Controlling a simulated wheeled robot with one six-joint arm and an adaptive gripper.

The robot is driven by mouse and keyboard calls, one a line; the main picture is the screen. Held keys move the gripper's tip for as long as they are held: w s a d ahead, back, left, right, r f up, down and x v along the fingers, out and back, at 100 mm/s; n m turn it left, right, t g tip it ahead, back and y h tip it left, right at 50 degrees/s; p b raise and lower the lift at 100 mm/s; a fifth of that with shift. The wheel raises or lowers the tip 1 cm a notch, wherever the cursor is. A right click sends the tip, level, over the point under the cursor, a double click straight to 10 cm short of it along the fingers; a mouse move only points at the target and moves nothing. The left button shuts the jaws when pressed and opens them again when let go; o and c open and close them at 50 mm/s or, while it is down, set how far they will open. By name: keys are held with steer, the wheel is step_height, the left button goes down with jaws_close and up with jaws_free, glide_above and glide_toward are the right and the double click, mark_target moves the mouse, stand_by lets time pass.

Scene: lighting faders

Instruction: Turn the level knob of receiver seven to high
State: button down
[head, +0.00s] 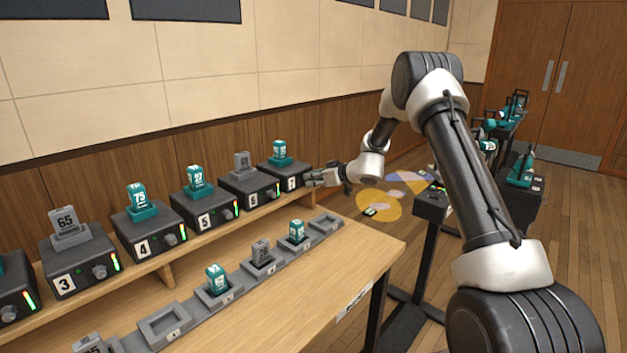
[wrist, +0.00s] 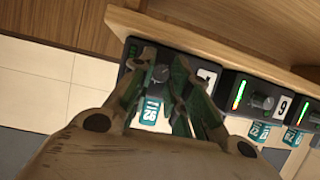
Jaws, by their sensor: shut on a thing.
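Receiver seven (head: 273,178) is a dark box at the far end of the shelf, labelled 7, with a teal pack (head: 280,150) standing in its top. In the wrist view its front appears turned over, with the 7 label (wrist: 207,77) right of its round dark level knob (wrist: 160,73). My gripper (head: 312,179) is at the front of this box, and in the wrist view its fingers (wrist: 160,82) are either side of the knob, shut on it. The fingers hide part of the box front, and I cannot read the knob's pointer.
Receiver six (head: 248,190) stands beside it, its knob (wrist: 262,101) near my fingers in the wrist view. Several more numbered receivers line the wooden shelf. Below, a table (head: 345,262) carries a row of grey cradles, some with packs. A black stand (head: 431,203) is to the right.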

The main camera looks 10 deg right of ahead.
steer(key=shift+w+d+f+m+y, duration=0.15)
steer(key=shift+m+y, duration=1.1)
steer(key=shift+m, duration=1.5)
steer(key=shift+w+d+f+m+y, duration=0.25)
steer(key=shift+m+y, duration=1.05)
steer(key=shift+m, duration=1.4)
steer(key=shift+s+d+f+m+y, duration=0.1)
steer(key=shift+f+m+y, duration=0.15)
steer(key=shift+m+y, duration=1.75)
steer(key=shift+m+h, duration=0.65)
steer(key=shift+m, duration=0.2)
steer(key=c, duration=1.3)
jaws_free()
steer(key=shift+a+f, duration=0.1)
steer(key=shift+s, duration=0.1)
